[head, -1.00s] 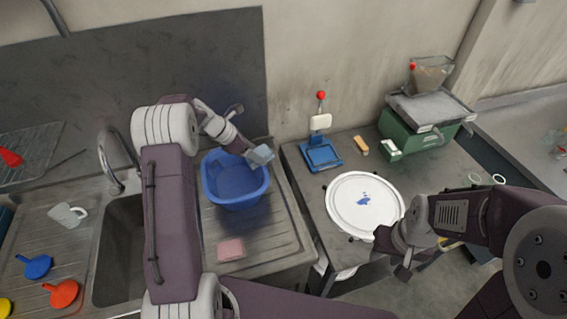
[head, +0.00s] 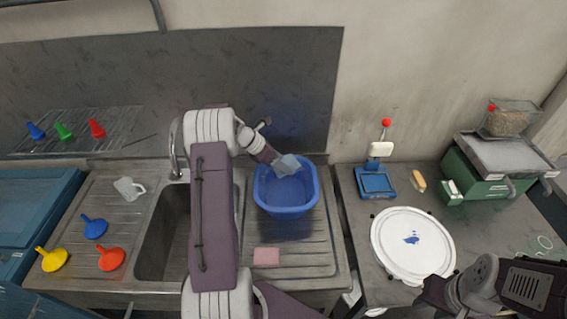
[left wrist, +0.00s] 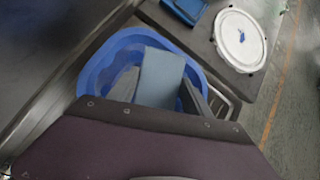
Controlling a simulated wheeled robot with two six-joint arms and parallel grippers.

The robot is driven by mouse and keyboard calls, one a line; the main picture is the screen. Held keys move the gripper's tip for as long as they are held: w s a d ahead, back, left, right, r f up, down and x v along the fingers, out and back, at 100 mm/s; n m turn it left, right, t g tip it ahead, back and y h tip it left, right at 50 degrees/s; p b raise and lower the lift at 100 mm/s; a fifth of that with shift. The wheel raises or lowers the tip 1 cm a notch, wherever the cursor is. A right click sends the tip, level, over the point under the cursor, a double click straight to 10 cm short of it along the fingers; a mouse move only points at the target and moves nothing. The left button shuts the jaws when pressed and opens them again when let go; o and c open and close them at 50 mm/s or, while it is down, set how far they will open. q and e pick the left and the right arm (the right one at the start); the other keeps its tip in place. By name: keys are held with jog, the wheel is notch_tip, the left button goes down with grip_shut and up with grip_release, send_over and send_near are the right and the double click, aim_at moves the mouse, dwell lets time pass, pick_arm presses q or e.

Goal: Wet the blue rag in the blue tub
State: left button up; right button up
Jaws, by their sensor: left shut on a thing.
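The blue rag (head: 288,165) is pale blue-grey and hangs from my left gripper (head: 277,162), which is shut on it. The blue tub (head: 287,209) stands on the ribbed drainboard right of the sink. The rag is over the back part of the tub's opening; I cannot tell whether it touches the inside. In the left wrist view the rag (left wrist: 160,75) hangs across the tub (left wrist: 93,75), with the fingers partly hidden by my arm. My right gripper (head: 440,300) is low at the right, cut by the lower edge, its jaws unclear.
A pink sponge (head: 266,257) lies in front of the tub. The sink basin (head: 165,235) is on the left, with the tap (head: 178,150) behind. A white round lid (head: 413,262) and a blue stand (head: 375,183) are on the right table. Several coloured funnels lie far left.

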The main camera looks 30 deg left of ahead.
pick_arm(q)
notch_tip(320, 180, down, 9)
jog(key=b, duration=0.6)
dwell(0.3)
notch_tip(320, 180, up, 8)
jog(key=p, duration=0.6)
jog(key=shift+f+p, duration=0.15)
jog(key=shift+p, duration=0.25)
dwell(1.7)
notch_tip(320, 180, up, 4)
jog(key=p, duration=0.4)
